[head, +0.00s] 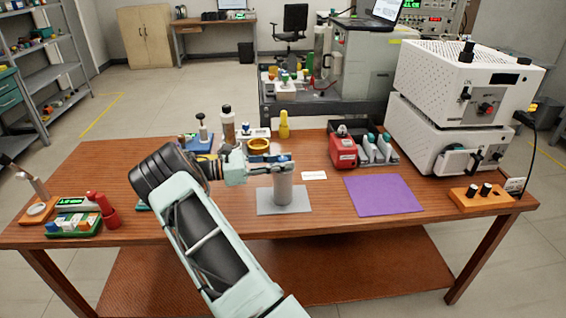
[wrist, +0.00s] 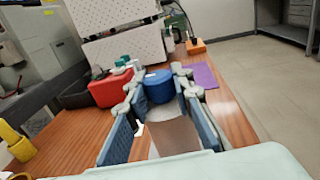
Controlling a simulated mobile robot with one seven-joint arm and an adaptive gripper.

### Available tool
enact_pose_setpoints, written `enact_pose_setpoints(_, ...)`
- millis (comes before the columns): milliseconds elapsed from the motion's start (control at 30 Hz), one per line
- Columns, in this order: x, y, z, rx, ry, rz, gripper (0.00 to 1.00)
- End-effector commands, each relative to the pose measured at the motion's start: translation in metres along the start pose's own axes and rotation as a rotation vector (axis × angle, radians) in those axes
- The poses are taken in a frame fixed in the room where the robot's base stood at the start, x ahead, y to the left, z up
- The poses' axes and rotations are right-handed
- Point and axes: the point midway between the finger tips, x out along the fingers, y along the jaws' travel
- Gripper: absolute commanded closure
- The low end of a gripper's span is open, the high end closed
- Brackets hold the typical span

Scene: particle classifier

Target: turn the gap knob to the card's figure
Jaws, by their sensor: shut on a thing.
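A grey cylindrical classifier (head: 283,191) stands upright on a grey mat (head: 262,202) near the front middle of the table. My gripper (head: 281,163) reaches in from the left at its top. In the wrist view a round blue knob (wrist: 158,87) sits between my fingertips, which are shut on it. The shiny grey-brown body (wrist: 175,136) shows below it between the finger pads. In the head view my fingers largely hide the knob. A small white card (head: 314,176) lies right of the cylinder; its figure is too small to read.
A purple mat (head: 384,195) lies clear to the right. A red device (head: 343,150) stands behind it, beside white-and-teal holders. White stacked instruments (head: 450,135) and an orange block with black knobs (head: 478,195) are at the right. A yellow bottle (head: 284,125) stands behind my gripper.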

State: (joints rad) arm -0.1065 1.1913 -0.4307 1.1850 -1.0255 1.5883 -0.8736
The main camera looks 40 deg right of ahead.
Motion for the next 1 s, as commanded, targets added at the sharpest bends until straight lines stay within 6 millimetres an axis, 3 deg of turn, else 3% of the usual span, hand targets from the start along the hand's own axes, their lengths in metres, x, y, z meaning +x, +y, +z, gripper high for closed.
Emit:
enact_pose_setpoints(767, -0.0001, 0.0007, 0.0017, 0.003, -0.002, -0.008, 1.0)
enact_pose_setpoints(800, -0.0001, 0.0007, 0.0017, 0.003, -0.002, -0.008, 0.78)
enact_pose_setpoints(1000, -0.0002, 0.0005, 0.0011, 0.002, -0.001, -0.008, 0.6)
